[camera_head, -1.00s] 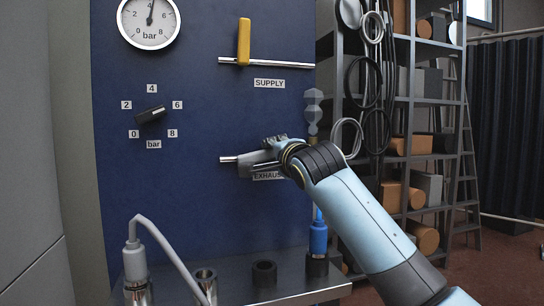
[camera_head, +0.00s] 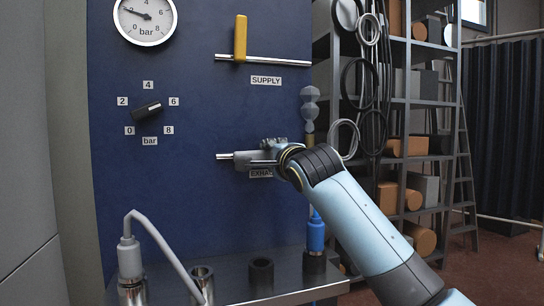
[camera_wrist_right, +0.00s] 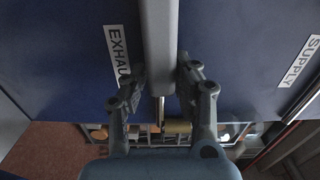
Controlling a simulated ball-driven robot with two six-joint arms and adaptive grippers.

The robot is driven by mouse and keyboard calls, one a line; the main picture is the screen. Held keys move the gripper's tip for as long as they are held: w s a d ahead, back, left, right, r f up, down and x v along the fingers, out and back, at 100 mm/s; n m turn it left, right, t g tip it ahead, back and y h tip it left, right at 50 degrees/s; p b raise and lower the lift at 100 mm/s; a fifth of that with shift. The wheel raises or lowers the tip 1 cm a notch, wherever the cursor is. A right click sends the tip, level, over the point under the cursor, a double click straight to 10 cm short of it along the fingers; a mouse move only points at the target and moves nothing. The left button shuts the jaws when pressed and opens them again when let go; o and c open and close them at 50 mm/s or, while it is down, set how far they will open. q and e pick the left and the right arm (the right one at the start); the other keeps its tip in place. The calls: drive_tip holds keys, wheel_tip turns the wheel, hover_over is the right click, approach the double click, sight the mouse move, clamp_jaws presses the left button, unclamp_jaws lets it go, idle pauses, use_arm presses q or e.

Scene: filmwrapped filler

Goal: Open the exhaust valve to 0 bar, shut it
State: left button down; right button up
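The round pressure gauge (camera_head: 145,18) is at the upper left of the blue panel in the head view. Its needle points up and left, near 2 bar. The exhaust valve's grey handle (camera_wrist_right: 160,45) runs between the fingers of my right gripper (camera_wrist_right: 161,75) in the wrist view. The fingers press close on both its sides. In the head view my right gripper (camera_head: 272,154) is at the exhaust pipe (camera_head: 224,156), partly covering the EXHAUST label (camera_head: 260,173) and the handle. The handle looks roughly in line with the pipe. My left gripper is not in view.
The yellow supply handle (camera_head: 240,38) stands upright across its pipe (camera_head: 285,61), above the exhaust. A black selector knob (camera_head: 147,111) sits on a bar scale at the left. A metal shelf (camera_head: 232,275) with sockets and a grey hose (camera_head: 160,245) lies below. A rack (camera_head: 405,130) stands right.

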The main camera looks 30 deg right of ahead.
drive_tip(key=o, duration=0.3)
drive_tip(key=v, duration=1.2)
